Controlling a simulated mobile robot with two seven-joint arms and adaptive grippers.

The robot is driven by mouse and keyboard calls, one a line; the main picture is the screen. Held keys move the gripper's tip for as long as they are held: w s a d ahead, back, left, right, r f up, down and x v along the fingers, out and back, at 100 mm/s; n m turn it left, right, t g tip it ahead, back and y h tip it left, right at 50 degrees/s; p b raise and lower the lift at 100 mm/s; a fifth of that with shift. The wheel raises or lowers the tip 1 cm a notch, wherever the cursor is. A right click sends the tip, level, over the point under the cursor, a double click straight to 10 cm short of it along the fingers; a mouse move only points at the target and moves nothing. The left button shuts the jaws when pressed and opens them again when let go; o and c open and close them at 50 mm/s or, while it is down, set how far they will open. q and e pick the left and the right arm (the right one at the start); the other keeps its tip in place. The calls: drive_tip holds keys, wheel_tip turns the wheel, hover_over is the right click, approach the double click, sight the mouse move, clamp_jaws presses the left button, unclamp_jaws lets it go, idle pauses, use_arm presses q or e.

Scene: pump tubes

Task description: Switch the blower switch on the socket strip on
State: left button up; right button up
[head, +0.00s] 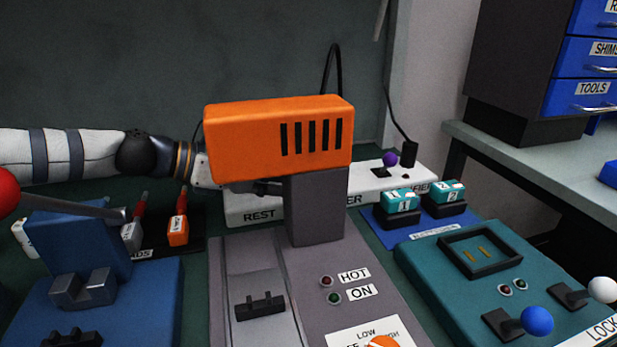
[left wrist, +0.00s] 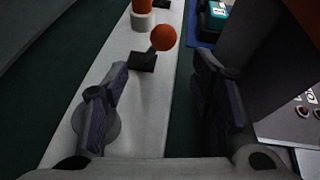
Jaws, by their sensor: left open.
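The white socket strip (head: 400,180) lies behind the orange blower housing (head: 245,140). Its label ending in "ER" is partly hidden by the blower's grey post. The left wrist view shows the strip (left wrist: 117,105) with an orange-ball switch lever (left wrist: 163,37) on a black base; its label is not visible there. The head view hides this lever behind the blower. My left gripper (head: 268,188) reaches in from the left, mostly hidden by the blower. In the left wrist view the open, empty gripper (left wrist: 160,68) has the lever just beyond and between its fingertips. My right gripper is not in view.
A purple-ball lever (head: 390,159) and a black plug (head: 409,153) are farther right on the strip. The blower's grey post (head: 318,208) stands close to my left gripper. Teal numbered blocks (head: 402,199) sit on a blue mat. A blue press (head: 80,240) stands at left.

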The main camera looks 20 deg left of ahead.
use_arm(q)
drive_tip(key=w+d, duration=0.3)
drive_tip(key=w+d+f+b, duration=0.1)
drive_tip(key=w+d, duration=0.1)
drive_tip(key=shift+d, duration=0.2)
drive_tip(key=shift+s, duration=0.1)
clamp_jaws()
